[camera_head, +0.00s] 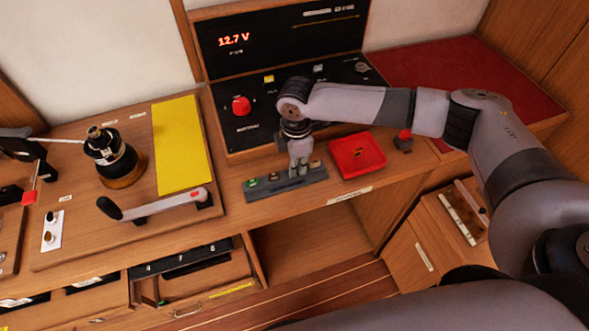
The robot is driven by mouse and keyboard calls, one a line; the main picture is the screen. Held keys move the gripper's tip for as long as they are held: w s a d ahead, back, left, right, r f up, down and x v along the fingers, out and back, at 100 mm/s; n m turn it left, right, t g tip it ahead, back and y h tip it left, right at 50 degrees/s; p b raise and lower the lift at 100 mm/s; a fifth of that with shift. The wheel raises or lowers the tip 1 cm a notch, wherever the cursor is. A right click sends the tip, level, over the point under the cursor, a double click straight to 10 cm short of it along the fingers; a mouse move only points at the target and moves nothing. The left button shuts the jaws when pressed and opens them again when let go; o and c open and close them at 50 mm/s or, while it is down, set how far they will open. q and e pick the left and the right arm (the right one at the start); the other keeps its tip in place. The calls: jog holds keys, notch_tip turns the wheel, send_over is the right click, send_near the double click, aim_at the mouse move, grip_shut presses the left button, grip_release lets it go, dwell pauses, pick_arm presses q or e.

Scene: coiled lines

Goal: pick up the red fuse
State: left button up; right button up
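A dark grey fuse block (262,190) lies near the front edge of the wooden counter. A green piece (252,183) and a yellowish piece (273,178) sit in its left part, and a small brownish piece (315,164) sits at its right end. My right gripper (299,172) points down over the middle of the block, its fingers at or just above it. I cannot tell whether the fingers are apart or hold anything. I cannot make out a red fuse; the gripper hides part of the block. My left gripper is not in view.
A red tray (357,141) lies right of the block, beside a red-topped button (405,135). Behind stands a black panel (230,75) with a red knob (241,106). A lever (155,205) lies to the left. An open shelf (310,240) is below the counter.

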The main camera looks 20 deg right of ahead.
jog(key=shift+r, duration=0.1)
grip_shut()
jog(key=shift+r, duration=0.6)
notch_tip(320, 180, up, 19)
jog(key=b, duration=0.1)
jog(key=shift+f+b, duration=0.15)
jog(key=shift+b, duration=0.2)
jog(key=shift+d, duration=0.1)
